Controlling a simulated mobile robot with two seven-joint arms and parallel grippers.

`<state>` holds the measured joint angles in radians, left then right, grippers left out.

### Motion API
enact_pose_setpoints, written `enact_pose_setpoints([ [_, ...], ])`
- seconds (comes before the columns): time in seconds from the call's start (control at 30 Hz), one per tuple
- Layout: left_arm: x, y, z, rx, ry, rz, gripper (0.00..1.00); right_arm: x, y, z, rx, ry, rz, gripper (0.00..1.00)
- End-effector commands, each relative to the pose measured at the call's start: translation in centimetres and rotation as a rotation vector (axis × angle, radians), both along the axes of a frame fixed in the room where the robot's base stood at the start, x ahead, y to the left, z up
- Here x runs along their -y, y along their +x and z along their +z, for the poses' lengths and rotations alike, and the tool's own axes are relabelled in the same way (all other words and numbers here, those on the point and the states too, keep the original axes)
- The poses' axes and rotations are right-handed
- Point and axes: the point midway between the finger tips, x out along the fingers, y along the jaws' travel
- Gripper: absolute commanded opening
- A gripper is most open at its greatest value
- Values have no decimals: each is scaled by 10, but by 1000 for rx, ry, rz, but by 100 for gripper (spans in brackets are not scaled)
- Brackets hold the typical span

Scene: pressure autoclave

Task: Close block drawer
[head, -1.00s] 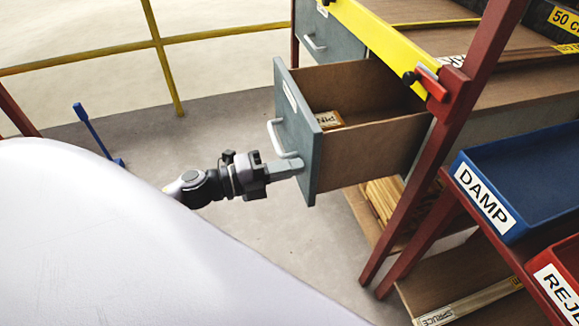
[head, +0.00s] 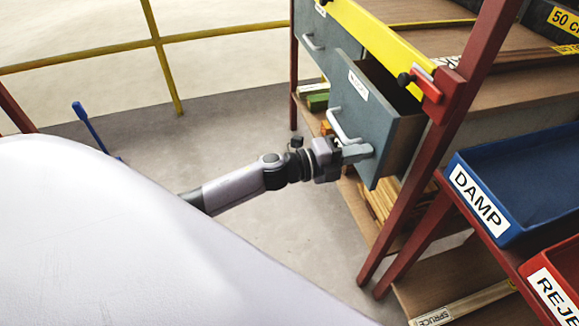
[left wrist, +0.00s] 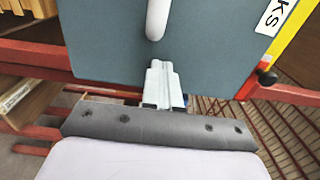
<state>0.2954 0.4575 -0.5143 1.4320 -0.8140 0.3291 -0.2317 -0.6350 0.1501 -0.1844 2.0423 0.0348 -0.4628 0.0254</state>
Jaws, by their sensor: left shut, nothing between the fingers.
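The block drawer (head: 372,124) has a grey-blue front with a white label and a white handle (head: 340,124). It stands part way out of the red-framed bench, and a strip of its wooden side shows. My left gripper (head: 364,151) is shut and empty, with its fingertips at the lower part of the drawer front, just below the handle. In the left wrist view, the shut fingers (left wrist: 165,80) are against or very near the drawer front (left wrist: 200,50), under the handle (left wrist: 157,20). My right gripper is not in view.
Another grey drawer (head: 325,40) is to the left of it. A yellow rail with a red clamp (head: 432,88) runs above. A blue DAMP tray (head: 520,165) and a red tray (head: 560,285) stand at the right. Wood pieces lie on the shelf below.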

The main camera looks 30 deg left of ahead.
Motion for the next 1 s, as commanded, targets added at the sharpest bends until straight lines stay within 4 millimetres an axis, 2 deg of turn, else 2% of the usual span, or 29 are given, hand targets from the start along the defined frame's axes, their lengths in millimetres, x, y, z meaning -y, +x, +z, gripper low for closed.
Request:
enact_pose_setpoints([
  [0.2,28,33,-2,2,-1,0,0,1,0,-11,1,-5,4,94],
  [0.43,47,55,-1,0,-1,1,0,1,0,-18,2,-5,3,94],
  [0.63,54,63,-1,-1,-1,1,0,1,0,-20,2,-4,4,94],
  [1.0,56,66,2,3,-3,4,0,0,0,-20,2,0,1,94],
])
